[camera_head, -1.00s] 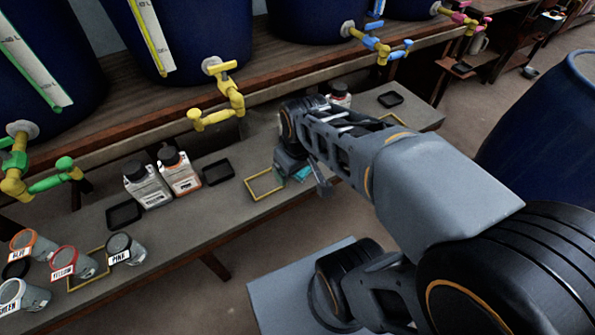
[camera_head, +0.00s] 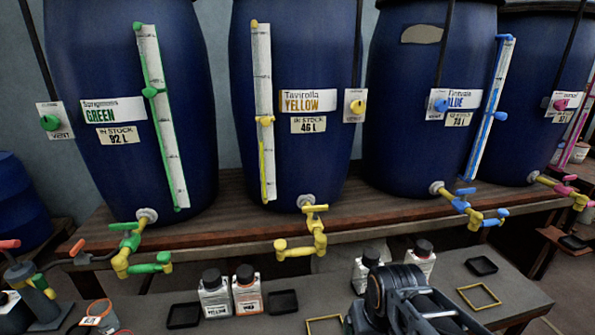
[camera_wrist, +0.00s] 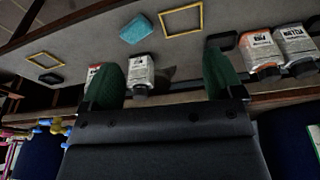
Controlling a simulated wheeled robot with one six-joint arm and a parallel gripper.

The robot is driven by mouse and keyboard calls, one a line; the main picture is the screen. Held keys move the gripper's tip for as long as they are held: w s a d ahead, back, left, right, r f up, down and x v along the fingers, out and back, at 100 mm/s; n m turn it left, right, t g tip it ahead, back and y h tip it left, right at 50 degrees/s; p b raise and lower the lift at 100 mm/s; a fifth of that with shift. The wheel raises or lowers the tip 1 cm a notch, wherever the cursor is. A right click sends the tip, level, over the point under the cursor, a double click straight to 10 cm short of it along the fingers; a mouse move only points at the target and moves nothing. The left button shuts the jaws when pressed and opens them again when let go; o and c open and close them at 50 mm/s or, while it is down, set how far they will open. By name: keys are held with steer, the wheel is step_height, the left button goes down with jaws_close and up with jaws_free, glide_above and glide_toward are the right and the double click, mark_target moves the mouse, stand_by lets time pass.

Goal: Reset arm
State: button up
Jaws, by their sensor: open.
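My arm (camera_head: 405,302) shows at the bottom of the head view, right of centre, in front of the lower bench. Its gripper end is not visible there. In the wrist view my gripper (camera_wrist: 165,68) shows two green fingers spread well apart with nothing held between them. Beyond the fingers is the grey bench top, seen upside down, with a white bottle (camera_wrist: 140,73) and a blue-green sponge-like block (camera_wrist: 135,29). The bottle appears close to the left finger; whether they touch cannot be told.
Blue vats labelled green (camera_head: 130,100), yellow (camera_head: 335,70) and blue (camera_head: 385,120) stand on a wooden shelf with taps overhanging the bench. Bottles (camera_head: 214,296), black trays (camera_head: 283,302) and a yellow frame (camera_head: 479,296) sit on the bench. A pump-like device (camera_head: 32,285) stands at left.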

step_height(320, 180, up, 27)
steer(key=t+p, duration=0.1)
steer(key=p, duration=2.2)
steer(key=shift+a, duration=0.25)
